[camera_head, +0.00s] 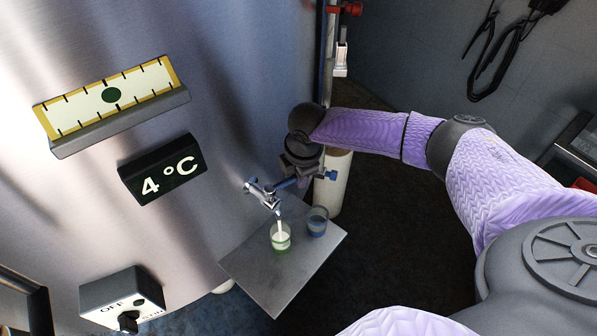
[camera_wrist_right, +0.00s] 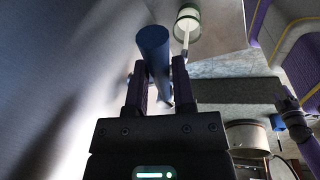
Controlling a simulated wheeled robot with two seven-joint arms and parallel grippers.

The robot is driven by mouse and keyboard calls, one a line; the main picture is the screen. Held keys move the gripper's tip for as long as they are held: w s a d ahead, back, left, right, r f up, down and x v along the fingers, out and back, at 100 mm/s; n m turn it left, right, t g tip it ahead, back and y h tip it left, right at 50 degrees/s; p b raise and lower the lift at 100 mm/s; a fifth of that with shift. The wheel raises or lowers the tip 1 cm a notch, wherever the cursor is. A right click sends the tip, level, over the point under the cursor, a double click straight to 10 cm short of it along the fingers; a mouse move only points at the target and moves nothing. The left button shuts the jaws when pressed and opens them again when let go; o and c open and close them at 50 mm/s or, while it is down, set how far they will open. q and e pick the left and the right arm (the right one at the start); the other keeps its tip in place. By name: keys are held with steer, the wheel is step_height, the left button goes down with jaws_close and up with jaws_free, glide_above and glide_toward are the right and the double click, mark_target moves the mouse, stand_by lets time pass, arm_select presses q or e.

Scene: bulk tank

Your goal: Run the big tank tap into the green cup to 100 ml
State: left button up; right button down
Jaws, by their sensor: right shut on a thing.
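The green cup (camera_head: 281,245), clear with green bands, stands on a metal shelf under the big tank tap (camera_head: 262,191). A white stream runs from the spout into it, and white liquid shows inside; I cannot read its level against a mark. The right wrist view also shows the green cup (camera_wrist_right: 187,20) and the stream. My right gripper (camera_wrist_right: 158,72) is shut on the tap's blue handle (camera_wrist_right: 153,42). In the head view my right gripper (camera_head: 297,172) is at the handle, its fingers partly hidden. My left gripper is not in view.
A blue-banded cup (camera_head: 317,222) stands right of the green cup on the shelf (camera_head: 275,290). The tank wall (camera_head: 225,100) carries a level gauge (camera_head: 111,95), a 4 °C display (camera_head: 162,170) and a switch box (camera_head: 122,298). A vertical pipe stands behind my right wrist.

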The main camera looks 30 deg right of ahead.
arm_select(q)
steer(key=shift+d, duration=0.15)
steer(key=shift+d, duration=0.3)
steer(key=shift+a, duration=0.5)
